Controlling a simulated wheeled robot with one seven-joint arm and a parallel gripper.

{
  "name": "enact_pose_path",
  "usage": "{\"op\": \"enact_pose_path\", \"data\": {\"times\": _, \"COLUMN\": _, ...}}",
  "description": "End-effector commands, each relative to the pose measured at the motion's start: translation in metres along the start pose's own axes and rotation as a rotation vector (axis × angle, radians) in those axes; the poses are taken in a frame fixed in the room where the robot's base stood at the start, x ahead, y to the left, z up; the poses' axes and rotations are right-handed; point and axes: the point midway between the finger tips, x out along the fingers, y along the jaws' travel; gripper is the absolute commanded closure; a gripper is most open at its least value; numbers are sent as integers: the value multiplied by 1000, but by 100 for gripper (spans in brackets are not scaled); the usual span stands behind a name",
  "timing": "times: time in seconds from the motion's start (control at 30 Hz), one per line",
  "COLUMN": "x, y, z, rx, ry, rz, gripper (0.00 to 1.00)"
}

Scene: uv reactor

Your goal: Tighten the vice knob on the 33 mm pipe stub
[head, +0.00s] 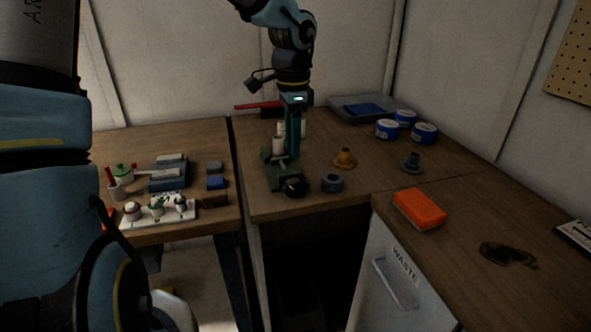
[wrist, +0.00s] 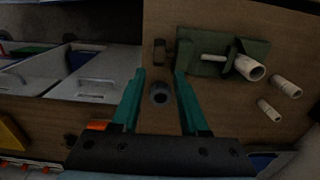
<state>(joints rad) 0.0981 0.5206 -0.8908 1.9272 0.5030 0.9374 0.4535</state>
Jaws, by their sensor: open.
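The green vice (head: 279,180) stands on the middle bench. A pale pipe stub (wrist: 249,67) sits at its jaw in the wrist view; its size cannot be read. The vice's dark knob (head: 294,188) is at the near end, and shows in the wrist view (wrist: 158,52) at the end of the screw rod. My gripper (wrist: 160,73) has two green fingers, spread apart with nothing held between them. In the wrist view the knob appears just beyond the gap between the fingertips. In the head view my gripper (head: 295,150) hangs over the vice and hides part of it.
A dark ring (head: 332,182) lies right of the knob, near the bench edge. An orange block (head: 420,209) lies on the right counter.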

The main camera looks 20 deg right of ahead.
Motion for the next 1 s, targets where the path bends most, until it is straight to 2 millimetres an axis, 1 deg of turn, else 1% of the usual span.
{"op": "enact_pose_path", "data": {"times": 0.07, "x": 1, "y": 3, "z": 0, "rx": 4, "ry": 5, "rz": -1, "gripper": 56}}
{"op": "enact_pose_path", "data": {"times": 0.17, "x": 10, "y": 3, "z": 0, "rx": 4, "ry": 6, "rz": 0, "gripper": 56}}
{"op": "enact_pose_path", "data": {"times": 0.27, "x": 26, "y": 4, "z": 0, "rx": 5, "ry": 4, "rz": 3, "gripper": 56}}
{"op": "enact_pose_path", "data": {"times": 0.5, "x": 71, "y": 4, "z": 0, "rx": 5, "ry": 3, "rz": 3, "gripper": 56}}
{"op": "enact_pose_path", "data": {"times": 0.6, "x": 86, "y": 3, "z": 0, "rx": 6, "ry": 3, "rz": 2, "gripper": 56}}
{"op": "enact_pose_path", "data": {"times": 0.7, "x": 97, "y": 2, "z": -1, "rx": 5, "ry": 4, "rz": -1, "gripper": 56}}
{"op": "enact_pose_path", "data": {"times": 0.83, "x": 105, "y": 2, "z": 0, "rx": 4, "ry": 4, "rz": -2, "gripper": 56}}
{"op": "enact_pose_path", "data": {"times": 1.0, "x": 107, "y": 2, "z": 0, "rx": 4, "ry": 4, "rz": -3, "gripper": 56}}
